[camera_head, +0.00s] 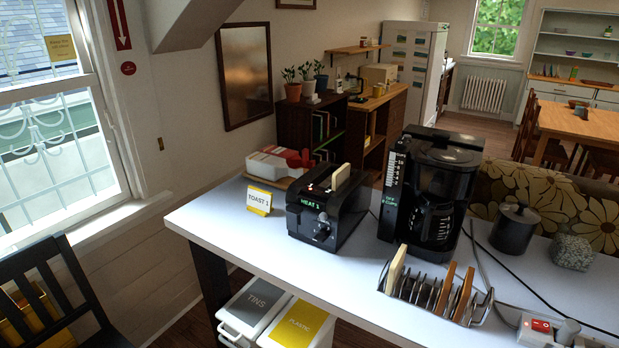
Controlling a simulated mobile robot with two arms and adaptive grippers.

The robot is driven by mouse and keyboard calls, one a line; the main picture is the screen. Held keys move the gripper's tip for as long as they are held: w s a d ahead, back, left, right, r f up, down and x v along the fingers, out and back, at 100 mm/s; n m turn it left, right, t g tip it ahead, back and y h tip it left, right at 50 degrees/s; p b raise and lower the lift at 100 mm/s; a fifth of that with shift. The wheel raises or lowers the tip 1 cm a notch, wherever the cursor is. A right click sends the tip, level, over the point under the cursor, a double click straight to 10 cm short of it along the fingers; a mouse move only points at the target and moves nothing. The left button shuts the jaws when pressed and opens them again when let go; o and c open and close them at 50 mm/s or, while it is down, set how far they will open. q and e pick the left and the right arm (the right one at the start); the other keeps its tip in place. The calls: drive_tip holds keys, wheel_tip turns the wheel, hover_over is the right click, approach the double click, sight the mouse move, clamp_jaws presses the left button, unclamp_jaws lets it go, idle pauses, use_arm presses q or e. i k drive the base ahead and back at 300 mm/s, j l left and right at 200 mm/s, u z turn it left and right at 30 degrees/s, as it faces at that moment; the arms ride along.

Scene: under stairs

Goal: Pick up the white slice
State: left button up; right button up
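A pale, whitish slice (396,269) stands upright, slightly tilted, at the left end of a metal toast rack (424,297) near the front edge of the white table. Two brown slices (445,288) (464,292) stand in the same rack to its right. Another pale slice (341,176) sticks up out of a slot of the black toaster (326,210), whose green display reads "HEAT 1". The lower part of that slice is hidden inside. Neither of my grippers is in view.
A black coffee maker (433,195) stands behind the rack. A dark lidded pot (515,229), a grey stone-like block (572,252), cables and a red-switched power strip (541,327) are at right. A "TOAST 1" card (259,200) stands left of the toaster. The table's front left is clear.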

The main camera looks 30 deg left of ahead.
sight(340, 175)
drive_tip(key=u, duration=0.85)
drive_tip(key=i+j, duration=0.15)
drive_tip(key=j, duration=0.2)
drive_tip(key=i+j+z, duration=0.1)
drive_tip(key=i+j, duration=0.25)
drive_tip(key=j, duration=0.3)
drive_tip(key=i+j+z, duration=0.1)
drive_tip(key=j, duration=0.25)
drive_tip(key=i+j+z, duration=0.1)
drive_tip(key=i+j, duration=0.15)
drive_tip(key=k+j, duration=0.05)
drive_tip(key=j, duration=0.05)
